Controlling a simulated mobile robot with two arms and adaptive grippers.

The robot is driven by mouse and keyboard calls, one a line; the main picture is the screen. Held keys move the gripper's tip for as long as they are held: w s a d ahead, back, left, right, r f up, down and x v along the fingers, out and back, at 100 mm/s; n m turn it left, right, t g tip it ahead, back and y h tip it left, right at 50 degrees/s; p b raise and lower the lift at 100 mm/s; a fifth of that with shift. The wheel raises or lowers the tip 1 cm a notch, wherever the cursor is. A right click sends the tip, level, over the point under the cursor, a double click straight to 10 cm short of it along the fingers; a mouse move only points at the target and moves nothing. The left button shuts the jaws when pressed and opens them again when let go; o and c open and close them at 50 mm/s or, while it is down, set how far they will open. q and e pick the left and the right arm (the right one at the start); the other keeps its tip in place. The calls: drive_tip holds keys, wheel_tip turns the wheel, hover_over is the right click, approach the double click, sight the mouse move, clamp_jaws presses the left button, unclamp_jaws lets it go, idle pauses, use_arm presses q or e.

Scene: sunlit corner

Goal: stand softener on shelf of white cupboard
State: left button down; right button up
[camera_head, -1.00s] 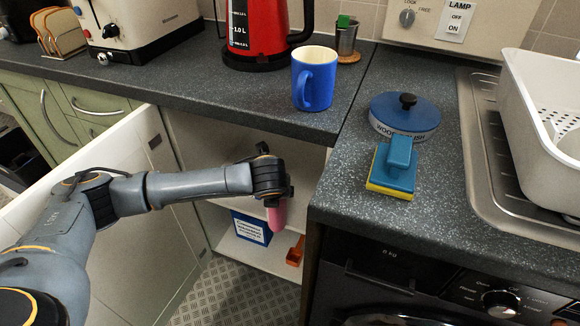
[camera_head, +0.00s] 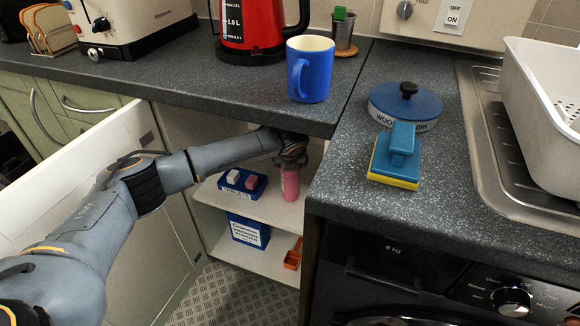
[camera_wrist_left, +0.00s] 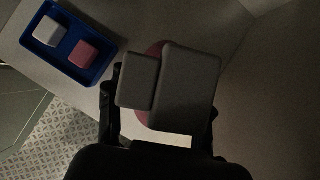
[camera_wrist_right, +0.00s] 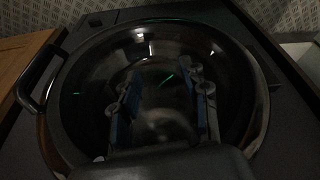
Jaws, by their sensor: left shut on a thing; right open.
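The softener is a pink bottle (camera_head: 290,184). It hangs upright below my left gripper (camera_head: 292,160), which is shut on its top, inside the white cupboard. The bottle's base is at or just above the upper shelf (camera_head: 262,207); I cannot tell whether it touches. In the left wrist view a grey cap (camera_wrist_left: 185,88) hides most of the pink body (camera_wrist_left: 150,58). The white cupboard's door (camera_head: 165,220) stands open on the left. My right gripper (camera_wrist_right: 163,95) is open and empty, in front of a dark round glass door.
A blue tray (camera_head: 228,186) with a white and a pink block is on the same shelf, left of the bottle. A blue box (camera_head: 248,230) and an orange object (camera_head: 293,256) are on the lower level. The worktop edge (camera_head: 250,112) overhangs the opening.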

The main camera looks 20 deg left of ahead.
use_arm(q)
drive_tip(key=shift+f, duration=0.15)
drive_tip(key=c, duration=0.6)
unclamp_jaws()
drive_tip(key=shift+s, duration=0.1)
drive_tip(key=shift+o, duration=0.2)
drive_tip(key=shift+f, duration=0.1)
use_arm(e)
drive_tip(key=shift+f, duration=0.1)
use_arm(q)
drive_tip(key=s+d+r+p, duration=0.1)
drive_tip(key=s+d+p, duration=0.2)
drive_tip(key=s, duration=0.9)
drive_tip(key=shift+d, duration=0.45)
use_arm(e)
drive_tip(key=x, duration=0.7)
drive_tip(key=shift+s+f+g, duration=0.25)
drive_tip(key=shift+f+g, duration=0.05)
drive_tip(key=shift+f, duration=0.1)
drive_tip(key=shift+s+a, duration=0.1)
drive_tip(key=shift+a, duration=0.05)
